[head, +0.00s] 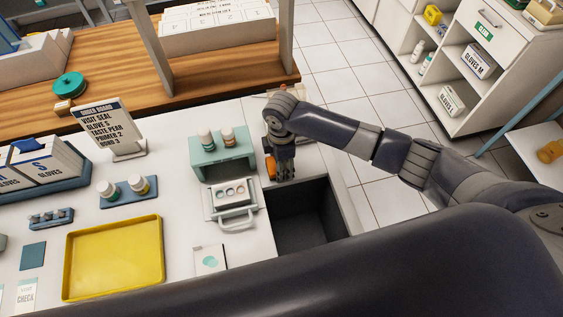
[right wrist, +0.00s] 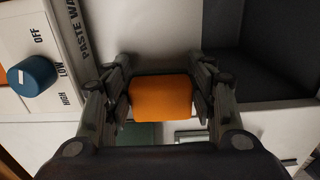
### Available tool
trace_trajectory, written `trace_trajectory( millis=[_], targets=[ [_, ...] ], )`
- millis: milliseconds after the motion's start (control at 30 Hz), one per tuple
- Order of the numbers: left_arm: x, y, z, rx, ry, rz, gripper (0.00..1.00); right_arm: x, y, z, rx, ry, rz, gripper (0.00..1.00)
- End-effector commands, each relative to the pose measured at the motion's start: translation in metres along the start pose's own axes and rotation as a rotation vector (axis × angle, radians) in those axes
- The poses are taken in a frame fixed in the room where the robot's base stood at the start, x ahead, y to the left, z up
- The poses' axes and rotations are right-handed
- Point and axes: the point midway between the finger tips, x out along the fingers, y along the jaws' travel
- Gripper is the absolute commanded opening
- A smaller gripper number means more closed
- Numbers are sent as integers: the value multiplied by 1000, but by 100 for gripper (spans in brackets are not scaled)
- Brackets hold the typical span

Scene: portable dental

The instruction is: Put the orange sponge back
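The orange sponge (right wrist: 160,97) is between the two fingers of my right gripper (right wrist: 162,92) in the right wrist view. The finger pads appear to touch it on both sides. In the head view, my right gripper (head: 283,176) points down beside the teal stand, near the back-left edge of a dark open recess (head: 305,220). A small part of the sponge (head: 270,167) shows at its left side; the rest is hidden by the fingers. My left gripper is not in view.
A teal stand (head: 222,162) with two bottles and a white handled unit (head: 233,210) stand left of the recess. A yellow tray (head: 113,258) lies front left. A blue knob (right wrist: 33,75) on a labelled panel shows in the wrist view. A sign (head: 102,126) stands behind.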

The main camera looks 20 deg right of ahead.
Motion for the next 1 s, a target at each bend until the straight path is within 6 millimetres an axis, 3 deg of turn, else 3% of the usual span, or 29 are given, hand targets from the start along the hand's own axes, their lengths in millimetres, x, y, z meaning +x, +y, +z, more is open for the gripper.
trace_trajectory(
  millis=[33, 67, 533, 1000],
  targets=[
    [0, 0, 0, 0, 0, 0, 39, 0, 0, 0, 0, 0, 0, 64],
    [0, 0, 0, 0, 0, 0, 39, 0, 0, 0, 0, 0, 0, 71],
    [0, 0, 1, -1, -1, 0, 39, -9, 1, 0, 0, 0, 2, 71],
    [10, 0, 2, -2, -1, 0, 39, -101, 1, 0, -1, 1, 4, 71]
  ],
)
